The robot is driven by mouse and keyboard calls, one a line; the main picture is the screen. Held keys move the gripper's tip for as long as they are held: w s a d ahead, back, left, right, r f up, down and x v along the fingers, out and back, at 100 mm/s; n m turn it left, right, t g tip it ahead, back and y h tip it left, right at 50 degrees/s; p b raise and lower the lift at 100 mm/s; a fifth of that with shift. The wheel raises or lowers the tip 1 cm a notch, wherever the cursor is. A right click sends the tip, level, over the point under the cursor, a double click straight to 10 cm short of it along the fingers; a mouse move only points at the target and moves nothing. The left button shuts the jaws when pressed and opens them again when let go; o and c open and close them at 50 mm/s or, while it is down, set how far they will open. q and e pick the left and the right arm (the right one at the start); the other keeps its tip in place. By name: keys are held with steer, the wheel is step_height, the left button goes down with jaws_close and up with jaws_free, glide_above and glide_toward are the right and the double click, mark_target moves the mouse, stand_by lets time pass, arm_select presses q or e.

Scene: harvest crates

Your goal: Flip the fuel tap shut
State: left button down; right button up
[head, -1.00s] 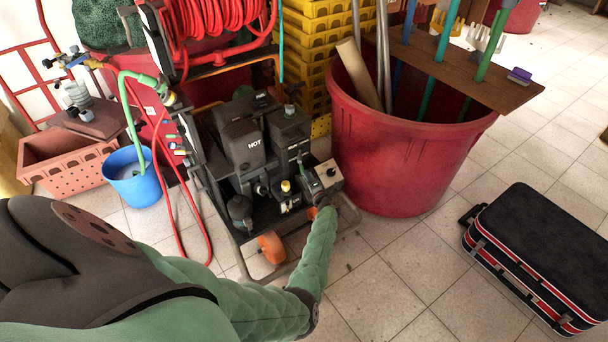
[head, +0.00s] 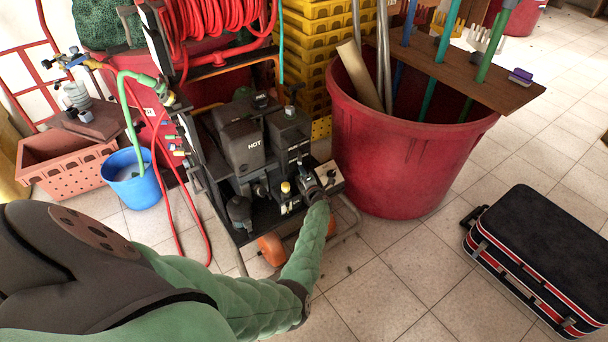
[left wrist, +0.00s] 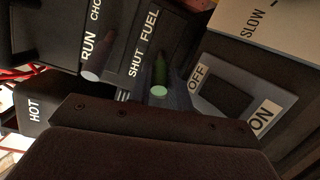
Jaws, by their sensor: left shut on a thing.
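The fuel tap is a small green lever (left wrist: 159,75) with a pale end, beside the SHUT and FUEL labels in the left wrist view. It lies nearer SHUT in the picture, but its exact setting is hard to tell. My left gripper (left wrist: 170,92) is at the lever and shut on it; its dark body fills the bottom of that view. In the head view, my left gripper (head: 314,190) is at the front panel of the black pressure washer (head: 240,145), and the tap there is hidden or too small to make out.
Close by are a pale-ended RUN/choke lever (left wrist: 91,75), an OFF/ON rocker switch (left wrist: 228,92) and a grey SLOW panel (left wrist: 262,22). A large red tub (head: 400,165) stands right of the washer, a blue bucket (head: 137,188) left. Floor is clear before the suitcase (head: 540,250).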

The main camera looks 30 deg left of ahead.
arm_select(q)
steer(key=shift+s+a+m+t+h, duration=0.15)
steer(key=shift+m+t+h, duration=0.25)
steer(key=shift+t, duration=0.1)
arm_select(e)
steer(key=shift+r, duration=0.15)
arm_select(q)
steer(key=c, duration=1.6)
jaws_free()
steer(key=shift+o, duration=0.2)
steer(key=p+v, duration=0.3)
steer(key=v, duration=0.4)
steer(key=shift+s+d, duration=0.25)
steer(key=shift+d, duration=0.1)
arm_select(e)
step_height(320, 180, up, 6)
steer(key=shift+w+g, duration=0.3)
steer(key=shift+w, duration=0.1)
steer(key=shift+a+r, duration=0.1)
